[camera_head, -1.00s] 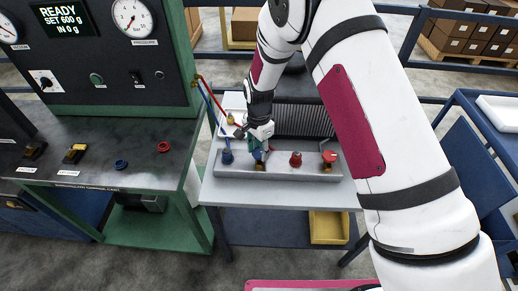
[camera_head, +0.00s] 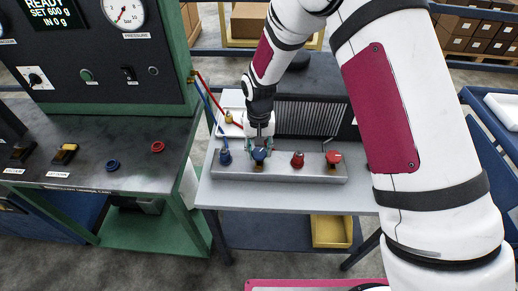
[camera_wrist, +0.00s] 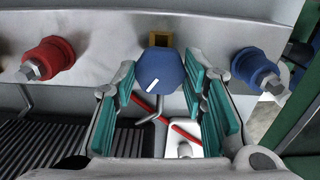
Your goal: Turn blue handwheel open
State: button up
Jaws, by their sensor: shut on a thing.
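The blue handwheel (camera_head: 259,154) sits on the front of a grey metal manifold (camera_head: 285,175), second from the left in the head view. My gripper (camera_head: 260,143) comes down onto it from above. In the wrist view, the handwheel (camera_wrist: 158,66) shows a short white mark slanting near its lower edge. My gripper's teal-padded fingers (camera_wrist: 160,88) stand on either side of it and are shut on it. The exact contact is hard to see. A brass-coloured square part (camera_wrist: 160,39) shows just beyond the handwheel.
A blue fitting (camera_head: 225,157) is left of the handwheel; a red fitting (camera_head: 297,160) and a red handwheel (camera_head: 333,157) are right. Blue and red hoses run left to a green console (camera_head: 110,70). A ribbed dark panel (camera_head: 305,117) stands behind the manifold.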

aim_at(259, 153)
jog(key=n+b, duration=0.2)
jog(key=n, duration=0.4)
jog(key=shift+n, duration=0.4)
dwell(0.3)
jog(key=o, duration=1.2)
jog(key=shift+c, duration=0.2)
jog(key=shift+r, duration=0.1)
notch_tip(259, 153, up, 12)
